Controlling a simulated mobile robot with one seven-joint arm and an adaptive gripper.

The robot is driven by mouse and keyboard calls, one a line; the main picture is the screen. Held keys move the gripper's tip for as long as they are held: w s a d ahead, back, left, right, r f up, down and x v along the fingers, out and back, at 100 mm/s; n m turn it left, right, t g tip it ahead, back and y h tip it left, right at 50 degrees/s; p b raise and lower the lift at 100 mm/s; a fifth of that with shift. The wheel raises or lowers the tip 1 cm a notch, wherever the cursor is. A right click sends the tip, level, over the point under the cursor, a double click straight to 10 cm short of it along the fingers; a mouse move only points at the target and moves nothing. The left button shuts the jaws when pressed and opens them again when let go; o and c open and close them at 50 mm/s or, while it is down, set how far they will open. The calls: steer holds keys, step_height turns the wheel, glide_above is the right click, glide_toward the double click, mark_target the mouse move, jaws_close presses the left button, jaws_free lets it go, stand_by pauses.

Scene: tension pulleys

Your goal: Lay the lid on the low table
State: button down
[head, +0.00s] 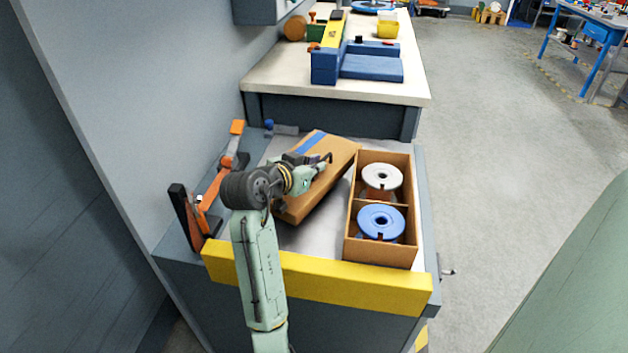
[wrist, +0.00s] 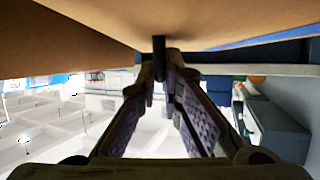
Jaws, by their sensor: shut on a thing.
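The lid is a brown cardboard piece with a blue stripe (head: 343,156). It is tilted at an angle over the grey-topped low table (head: 283,238), left of the open box. My gripper (head: 322,160) is at the lid's upper face, partly hidden by my wrist in the head view. In the wrist view, the fingertips (wrist: 160,72) are closed around a dark peg-like part (wrist: 158,50) next to the brown lid surface (wrist: 215,22). I cannot tell whether the lid's lower edge touches the table.
The open brown box (head: 410,232) holds a white spool (head: 382,176) and a blue spool (head: 381,221). An orange and black clamp-like fixture (head: 207,205) stands at the left. A yellow bar (head: 320,281) lines the front edge. A higher bench (head: 290,72) stands behind.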

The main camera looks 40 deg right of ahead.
mark_target(314, 180)
steer(key=shift+f, duration=2.5)
steer(key=shift+f, duration=0.1)
steer(key=c, duration=1.8)
jaws_free()
steer(key=shift+o, duration=0.2)
steer(key=shift+a, duration=0.15)
steer(key=b+v, duration=0.1)
steer(key=v, duration=1)
steer(key=shift+s+a+r, duration=0.1)
steer(key=shift+a+r, duration=0.15)
steer(key=shift+a, duration=0.1)
